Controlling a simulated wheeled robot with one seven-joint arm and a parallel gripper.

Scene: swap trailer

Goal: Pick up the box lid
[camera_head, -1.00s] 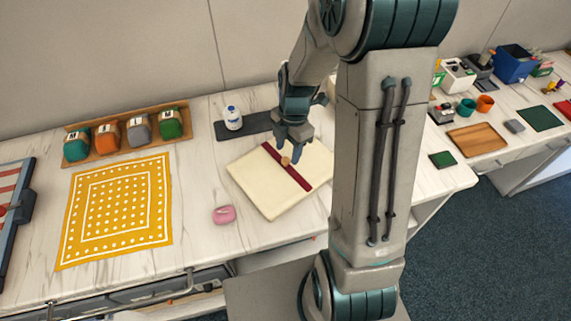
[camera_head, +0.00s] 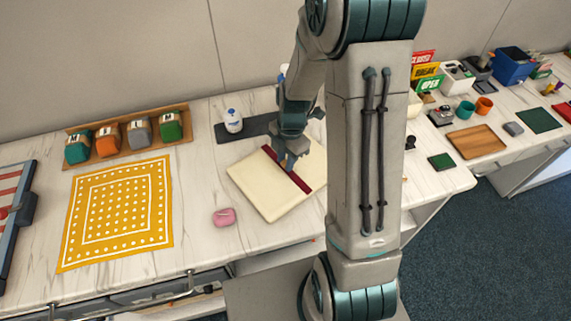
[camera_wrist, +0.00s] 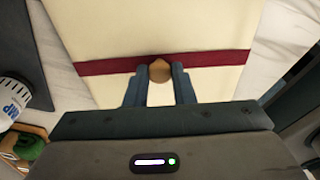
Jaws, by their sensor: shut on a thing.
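The box lid (camera_head: 261,190) is a flat cream panel with a dark red band across it, on the counter in the middle of the head view. In the wrist view the lid (camera_wrist: 150,25) fills the upper middle, and a round tan wooden knob (camera_wrist: 160,71) sits on its red band. My gripper (camera_head: 290,162) is over the band, and in the wrist view its two blue fingers stand on either side of the knob, shut on it. The lid appears to lie flat. My arm hides its right part in the head view.
A pink object (camera_head: 224,217) lies left of the lid's front corner. A white bottle (camera_head: 233,121) stands on a dark mat behind it. A yellow dotted cloth (camera_head: 117,212) and a wooden rack (camera_head: 92,161) of coloured containers are to the left.

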